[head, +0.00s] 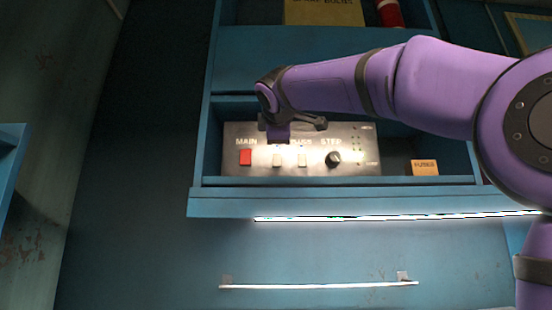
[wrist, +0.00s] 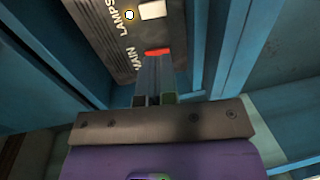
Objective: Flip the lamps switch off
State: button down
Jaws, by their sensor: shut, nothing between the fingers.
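The control panel (head: 350,170) sits on the blue shelf, with a red switch (head: 246,158) under the word MAIN. The lamps switch (head: 277,159) is the pale one to its right; my gripper (head: 278,144) hangs just above it and covers its label. In the wrist view the label LAMPS reads beside the white lamps switch (wrist: 152,10). My gripper's fingers (wrist: 155,62) are together and empty there. Their tips overlap the lower edge of the red switch (wrist: 158,52); I cannot tell whether they touch it. The tilt of the lamps switch is unclear.
Another pale switch (head: 302,159) and a black STEP knob (head: 334,158) are further right on the panel. A small tan box (head: 424,167) stands at the shelf's right end. The shelf's front lip (head: 330,182) runs below the panel. A lit strip (head: 390,217) is underneath.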

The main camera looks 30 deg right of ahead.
aim_at(278, 165)
jog(key=x, duration=1.4)
jog(key=shift+w+d+f, duration=0.1)
jog(key=shift+d, duration=0.05)
jog(key=shift+f, duration=0.1)
